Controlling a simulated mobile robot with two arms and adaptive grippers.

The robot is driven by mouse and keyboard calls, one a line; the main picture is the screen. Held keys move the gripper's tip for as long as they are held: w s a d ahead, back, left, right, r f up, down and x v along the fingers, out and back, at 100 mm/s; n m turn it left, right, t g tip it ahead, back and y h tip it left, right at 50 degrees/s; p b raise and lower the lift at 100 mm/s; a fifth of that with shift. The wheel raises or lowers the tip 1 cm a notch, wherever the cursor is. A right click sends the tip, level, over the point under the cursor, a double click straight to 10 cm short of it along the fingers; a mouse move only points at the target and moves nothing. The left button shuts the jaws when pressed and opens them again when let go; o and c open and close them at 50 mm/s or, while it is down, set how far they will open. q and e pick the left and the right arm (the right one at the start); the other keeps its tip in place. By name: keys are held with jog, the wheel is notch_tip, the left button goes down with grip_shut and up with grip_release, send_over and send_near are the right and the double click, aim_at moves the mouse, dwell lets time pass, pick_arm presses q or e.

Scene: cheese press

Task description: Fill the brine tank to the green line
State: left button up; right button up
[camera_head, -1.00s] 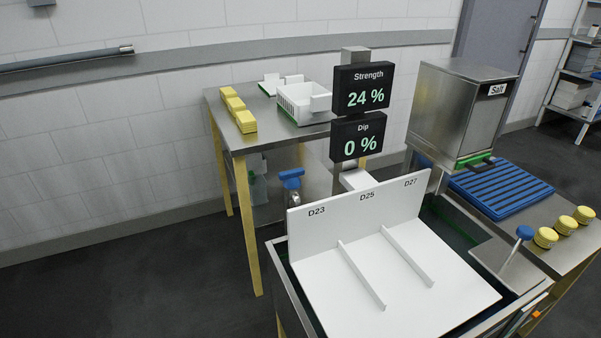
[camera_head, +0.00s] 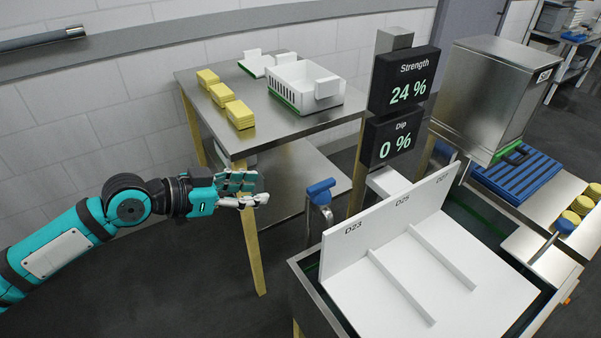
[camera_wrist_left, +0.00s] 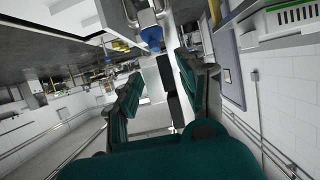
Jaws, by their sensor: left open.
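The brine tank (camera_head: 305,275) is a steel-rimmed basin at the lower right of the head view. A white board with dividers marked D23, D25 and D27 (camera_head: 400,270) covers much of its inside. A green line shows only partly on the far inner wall, and I cannot tell the liquid level. A blue-handled tap (camera_head: 320,190) stands at the tank's left back corner. My left gripper (camera_head: 254,190) is open and empty, left of the tap and apart from it. The blue handle also appears ahead of the fingers in the left wrist view (camera_wrist_left: 152,38). My right gripper is not in view.
A display (camera_head: 402,85) reads Strength 24 %, Dip 0 %. Behind my gripper, a steel table (camera_head: 275,125) holds yellow blocks (camera_head: 222,95) and a white crate (camera_head: 306,85). A salt hopper (camera_head: 490,85) and blue rack (camera_head: 518,173) stand right.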

pick_arm(q)
jog(key=p, duration=0.1)
send_near(317, 186)
jog(key=p+x, duration=0.1)
jog(key=x, duration=0.9)
jog(key=shift+w+d+f+p, duration=0.15)
jog(key=shift+w+d+p, duration=0.1)
jog(key=shift+p, duration=0.15)
jog(key=shift+w+d+f, duration=0.15)
jog(key=shift+w+d, duration=0.05)
jog(key=shift+d, duration=0.05)
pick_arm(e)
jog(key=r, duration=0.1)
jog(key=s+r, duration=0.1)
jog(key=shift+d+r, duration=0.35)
pick_arm(q)
jog(key=shift+c, duration=0.2)
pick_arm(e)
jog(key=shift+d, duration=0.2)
